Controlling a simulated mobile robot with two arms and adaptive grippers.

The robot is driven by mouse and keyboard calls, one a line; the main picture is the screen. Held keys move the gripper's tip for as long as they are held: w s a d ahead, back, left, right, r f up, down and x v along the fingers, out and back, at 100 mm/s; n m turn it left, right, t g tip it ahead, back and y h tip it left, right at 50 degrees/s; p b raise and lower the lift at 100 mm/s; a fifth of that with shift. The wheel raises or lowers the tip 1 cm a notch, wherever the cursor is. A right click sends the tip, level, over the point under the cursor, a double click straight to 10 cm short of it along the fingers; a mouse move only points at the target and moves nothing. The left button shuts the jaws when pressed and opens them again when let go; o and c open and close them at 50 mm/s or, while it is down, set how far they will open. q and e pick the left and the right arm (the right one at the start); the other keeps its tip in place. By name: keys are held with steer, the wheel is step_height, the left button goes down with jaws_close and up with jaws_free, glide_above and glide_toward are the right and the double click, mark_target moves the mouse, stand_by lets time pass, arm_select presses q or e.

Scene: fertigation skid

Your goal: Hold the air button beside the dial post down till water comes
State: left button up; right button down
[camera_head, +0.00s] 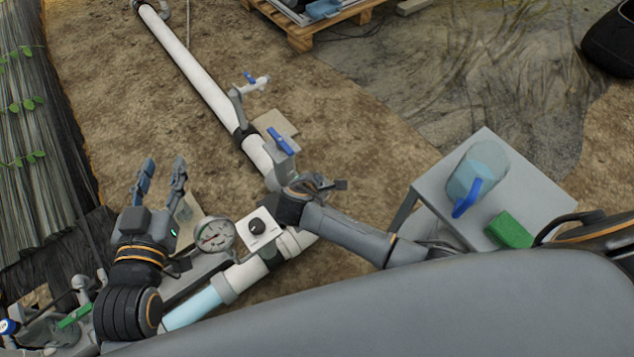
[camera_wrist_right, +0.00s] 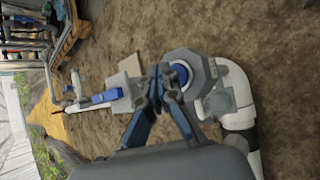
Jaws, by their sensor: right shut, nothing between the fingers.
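A round blue button (camera_wrist_right: 180,74) in a grey housing (camera_wrist_right: 203,72) shows in the right wrist view, and its left edge is partly covered by my fingers. My right gripper (camera_wrist_right: 159,72) is shut and empty, its tips over or beside the button; I cannot tell whether they touch it. In the head view my right gripper (camera_head: 328,184) is over the pipe line and hides the button. A white plate with a black knob (camera_head: 257,227) and a round dial gauge (camera_head: 215,235) stand to its lower left. My left gripper (camera_head: 162,168) is open and empty, left of the gauge.
A blue-handled valve (camera_head: 280,142) rises from the white pipe (camera_head: 190,70) just beyond my right gripper. A grey table (camera_head: 540,190) at right holds a clear jug (camera_head: 477,170) with a blue handle and a green block (camera_head: 510,231). Bare soil lies between.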

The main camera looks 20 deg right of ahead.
steer(key=shift+f, duration=0.35)
arm_select(q)
steer(key=shift+f, duration=0.35)
steer(key=shift+r, duration=0.3)
arm_select(e)
steer(key=shift+f, duration=0.4)
stand_by(1.3)
stand_by(1.9)
steer(key=shift+r+p, duration=0.3)
steer(key=shift+r, duration=0.15)
steer(key=shift+r+p, duration=0.15)
steer(key=shift+p, duration=0.3)
arm_select(q)
steer(key=s+a+f+g+y, duration=0.2)
steer(key=s+f+g, duration=0.2)
steer(key=f, duration=0.4)
steer(key=shift+s+a+f+g+p, duration=0.15)
steer(key=shift+s+a+g+p, duration=0.2)
steer(key=shift+g, duration=0.55)
arm_select(e)
steer(key=shift+r, duration=0.2)
